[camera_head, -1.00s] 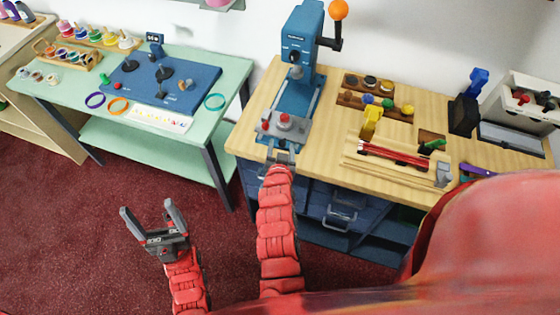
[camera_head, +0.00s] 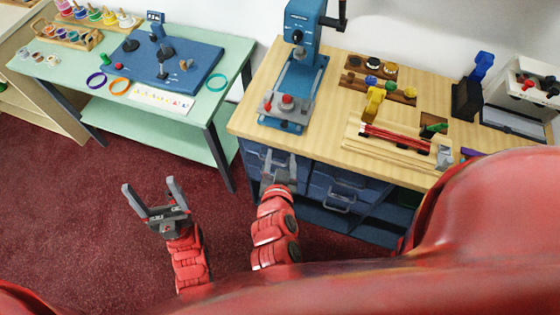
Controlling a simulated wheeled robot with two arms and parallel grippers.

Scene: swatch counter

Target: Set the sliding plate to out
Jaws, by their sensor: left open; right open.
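The sliding plate (camera_head: 272,108) is a grey plate with a red knob on top, near the front end of the blue base of a blue press (camera_head: 303,42) on the wooden counter. Rail shows behind the plate, and a short stretch of base shows in front of it. My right gripper (camera_head: 279,160) is open and empty, in front of the counter edge and below the plate, apart from it. My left gripper (camera_head: 150,192) is open and empty over the red carpet, left of my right arm.
The wooden counter (camera_head: 325,138) has blue drawers (camera_head: 345,190) below its front edge. A yellow tool (camera_head: 374,102) and a wooden fixture with red rods (camera_head: 395,138) stand to the right. A green table (camera_head: 210,112) with a blue board is at left. Carpet between is clear.

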